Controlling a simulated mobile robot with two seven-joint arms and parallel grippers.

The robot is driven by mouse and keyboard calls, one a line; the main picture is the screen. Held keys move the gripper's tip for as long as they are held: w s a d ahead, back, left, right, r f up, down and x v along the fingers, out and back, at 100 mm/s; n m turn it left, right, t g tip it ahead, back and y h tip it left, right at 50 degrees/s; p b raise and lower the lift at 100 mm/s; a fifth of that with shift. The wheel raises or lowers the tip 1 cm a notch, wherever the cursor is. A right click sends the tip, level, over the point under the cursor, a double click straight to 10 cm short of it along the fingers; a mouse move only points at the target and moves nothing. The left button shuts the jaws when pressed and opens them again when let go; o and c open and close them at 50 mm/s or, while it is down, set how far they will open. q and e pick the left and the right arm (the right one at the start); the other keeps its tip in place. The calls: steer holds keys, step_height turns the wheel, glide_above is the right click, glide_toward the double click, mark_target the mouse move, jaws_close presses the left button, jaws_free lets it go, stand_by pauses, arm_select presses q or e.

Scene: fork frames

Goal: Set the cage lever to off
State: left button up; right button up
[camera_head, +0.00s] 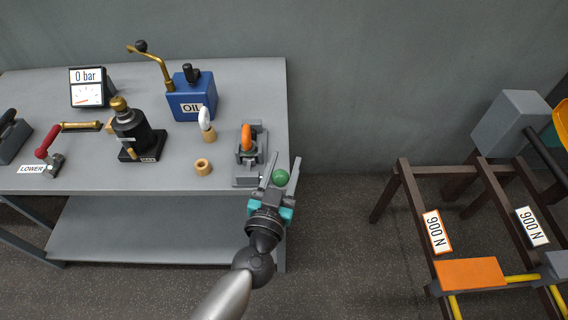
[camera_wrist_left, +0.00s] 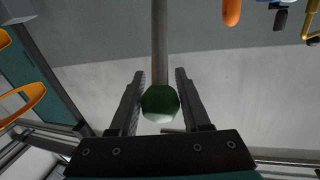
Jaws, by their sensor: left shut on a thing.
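A round green knob (camera_head: 280,178) is just off the right front corner of the grey bench. In the left wrist view the green knob (camera_wrist_left: 160,103) sits at the end of a straight grey rod (camera_wrist_left: 160,45), so it looks like a lever handle. No cage label or on/off mark is readable near it. My left gripper (camera_head: 281,172) is shut on the green knob, with a dark finger on either side. It shows the same way in the left wrist view (camera_wrist_left: 160,98). The lever's base is hidden. My right gripper is not in view.
A grey fixture with an orange handle (camera_head: 246,137) stands at the bench's right edge. On the bench are a blue oil box (camera_head: 190,98), a black pump (camera_head: 133,132), a 0 bar gauge (camera_head: 88,88) and a red-handled lever (camera_head: 46,144). A brown frame (camera_head: 410,190) stands right; floor between is clear.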

arm_select(q)
jaws_close()
stand_by(0.7)
